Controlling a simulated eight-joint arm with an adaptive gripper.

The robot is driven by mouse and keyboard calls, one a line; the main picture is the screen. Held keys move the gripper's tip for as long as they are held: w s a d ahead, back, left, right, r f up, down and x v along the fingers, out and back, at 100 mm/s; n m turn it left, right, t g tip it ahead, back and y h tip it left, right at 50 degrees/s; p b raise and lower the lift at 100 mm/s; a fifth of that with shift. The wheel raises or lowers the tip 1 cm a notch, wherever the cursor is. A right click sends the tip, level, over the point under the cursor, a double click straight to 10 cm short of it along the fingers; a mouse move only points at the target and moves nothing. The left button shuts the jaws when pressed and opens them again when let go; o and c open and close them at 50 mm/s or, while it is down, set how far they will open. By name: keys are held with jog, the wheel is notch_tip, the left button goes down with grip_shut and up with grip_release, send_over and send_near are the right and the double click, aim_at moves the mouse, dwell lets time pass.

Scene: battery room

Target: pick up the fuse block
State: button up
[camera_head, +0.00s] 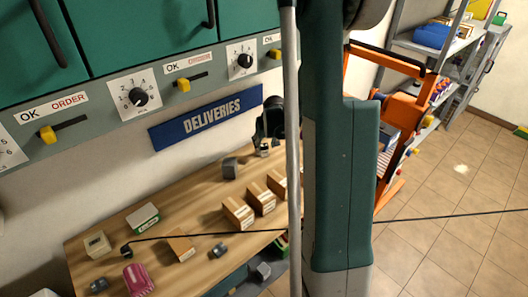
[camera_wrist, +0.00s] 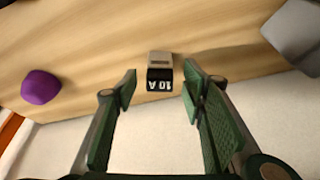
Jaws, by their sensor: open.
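The fuse block (camera_wrist: 159,62) is a small block with a grey-beige top and a black face marked "10 A", which reads upside down in the wrist view. It sits on the wooden table, in the gap between my fingertips, with space on both sides. My gripper (camera_wrist: 159,86) is open, its green-padded fingers on either side of the block. In the head view my gripper (camera_head: 268,128) is a dark shape at the table's back edge by the wall, with the small fuse block (camera_head: 264,152) just below it. How far the fingers reach past the block is unclear.
A grey block (camera_head: 230,168) stands left of my gripper. Several wooden blocks (camera_head: 238,213) stand nearer on the table (camera_head: 205,185). A purple object (camera_wrist: 41,87) lies left in the wrist view. The wall with the "DELIVERIES" sign (camera_head: 207,117) is close behind. A dark cable crosses the table.

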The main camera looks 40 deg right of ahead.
aim_at(265, 147)
jog(key=shift+x, duration=2.1)
jog(key=shift+c, duration=0.3)
jog(key=c, duration=0.9)
